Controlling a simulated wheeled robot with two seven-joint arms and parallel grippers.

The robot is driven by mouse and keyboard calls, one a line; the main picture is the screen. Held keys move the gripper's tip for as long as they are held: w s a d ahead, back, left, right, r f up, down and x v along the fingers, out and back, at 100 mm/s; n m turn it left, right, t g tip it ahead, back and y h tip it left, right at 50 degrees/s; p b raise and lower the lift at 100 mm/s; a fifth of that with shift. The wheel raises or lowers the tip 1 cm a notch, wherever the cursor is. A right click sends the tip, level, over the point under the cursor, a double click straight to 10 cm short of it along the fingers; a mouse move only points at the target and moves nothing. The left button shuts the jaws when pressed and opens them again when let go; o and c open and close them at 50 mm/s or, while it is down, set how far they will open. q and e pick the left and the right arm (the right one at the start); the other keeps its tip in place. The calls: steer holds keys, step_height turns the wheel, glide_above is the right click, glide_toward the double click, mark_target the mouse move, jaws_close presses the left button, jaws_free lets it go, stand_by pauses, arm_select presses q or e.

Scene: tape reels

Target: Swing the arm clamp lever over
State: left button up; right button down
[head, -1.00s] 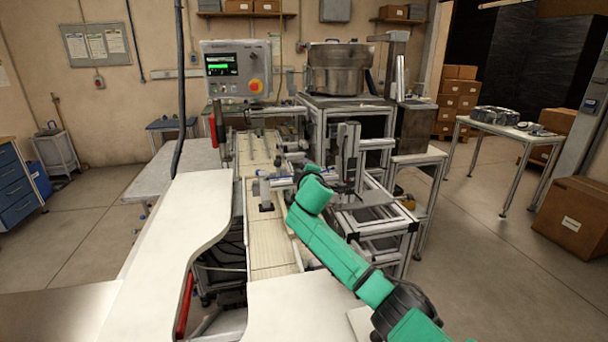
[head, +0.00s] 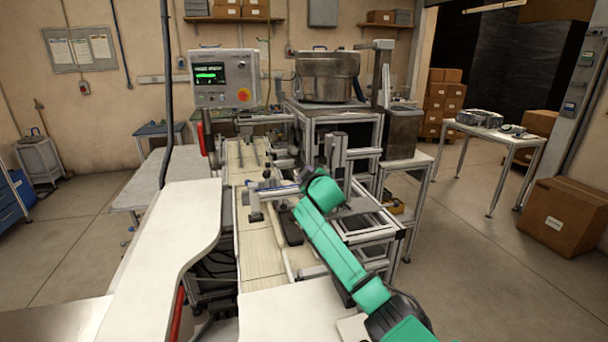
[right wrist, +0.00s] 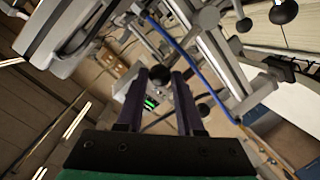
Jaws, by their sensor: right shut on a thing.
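My right gripper (right wrist: 161,84) shows in the right wrist view as two dark purple fingers, closed around a dark round knob (right wrist: 160,73). I take the knob for the end of the clamp lever; the lever's shaft is hard to make out. In the head view my green right arm reaches over the tape line from the lower right, and its forearm and wrist largely hide the gripper and the knob. A grey metal post (head: 336,150) with a side bar stands just beyond my wrist. My left gripper is in neither view.
A pale conveyor strip (head: 262,262) runs along the line, beside a white curved table (head: 165,235). A control panel (head: 222,78) and a steel bowl (head: 327,76) stand at the back. In the right wrist view, a blue hose (right wrist: 195,65) passes close to the fingers.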

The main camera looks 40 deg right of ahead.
steer(key=shift+r, duration=0.1)
steer(key=c, duration=0.5)
jaws_free()
steer(key=shift+d, duration=0.1)
steer(key=b+v, duration=0.4)
steer(key=v, duration=1)
steer(key=shift+s+b, duration=0.3)
